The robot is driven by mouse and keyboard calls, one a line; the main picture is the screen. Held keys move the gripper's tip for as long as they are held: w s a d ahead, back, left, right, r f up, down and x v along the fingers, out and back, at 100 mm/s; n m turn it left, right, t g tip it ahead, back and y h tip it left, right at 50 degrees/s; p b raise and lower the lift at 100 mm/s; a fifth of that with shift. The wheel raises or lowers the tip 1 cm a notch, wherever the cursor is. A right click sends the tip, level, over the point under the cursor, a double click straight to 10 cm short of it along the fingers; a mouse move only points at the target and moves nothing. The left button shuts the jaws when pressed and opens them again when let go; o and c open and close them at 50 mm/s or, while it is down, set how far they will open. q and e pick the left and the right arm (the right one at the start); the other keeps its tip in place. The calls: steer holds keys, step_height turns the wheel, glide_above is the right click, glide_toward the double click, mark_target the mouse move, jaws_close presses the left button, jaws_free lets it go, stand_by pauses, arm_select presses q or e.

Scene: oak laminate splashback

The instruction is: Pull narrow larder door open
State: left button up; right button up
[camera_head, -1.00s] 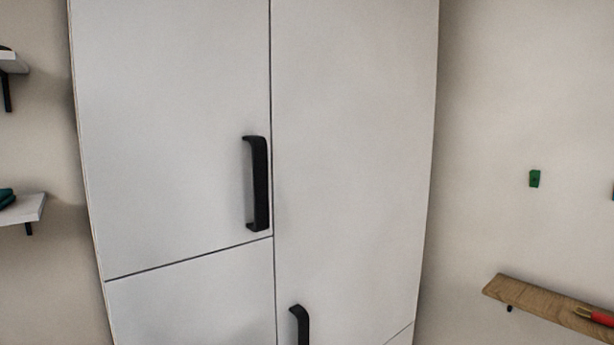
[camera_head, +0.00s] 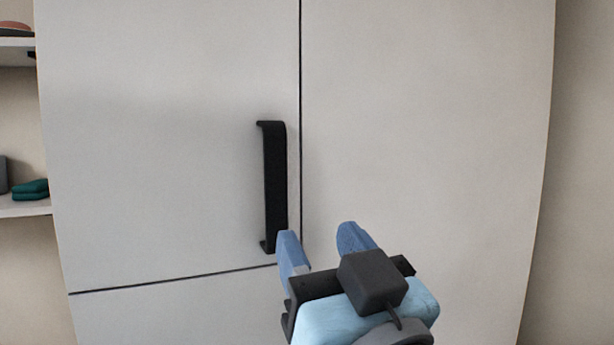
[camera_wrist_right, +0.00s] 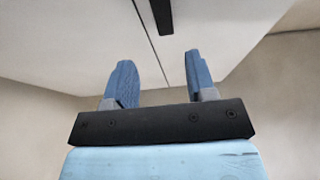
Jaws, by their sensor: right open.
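The white larder's upper left door (camera_head: 165,140) is shut and carries a black vertical bar handle (camera_head: 275,185) near its right edge. The taller right door (camera_head: 430,130) is also shut; its own handle, seen earlier lower down, is out of view or hidden by my arm. My right gripper (camera_head: 318,245) is open and empty, its blue fingers in front of the doors, just below and right of the upper handle. In the right wrist view the open fingers (camera_wrist_right: 157,82) point toward the doors, and a black handle (camera_wrist_right: 162,14) shows beyond them at the top. My left gripper is not in view.
Wall shelves (camera_head: 22,208) with a folded teal cloth (camera_head: 30,188) stand left of the larder. Bare wall (camera_head: 585,180) lies to the right. The space before the door fronts looks clear apart from my right arm.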

mark_target(277, 173)
steer(key=p+x, duration=0.4)
steer(key=x, duration=0.8)
steer(key=shift+w+a+r, duration=0.25)
steer(key=shift+a, duration=0.05)
steer(key=shift+w+a+r, duration=0.1)
steer(key=shift+w, duration=0.35)
jaws_close()
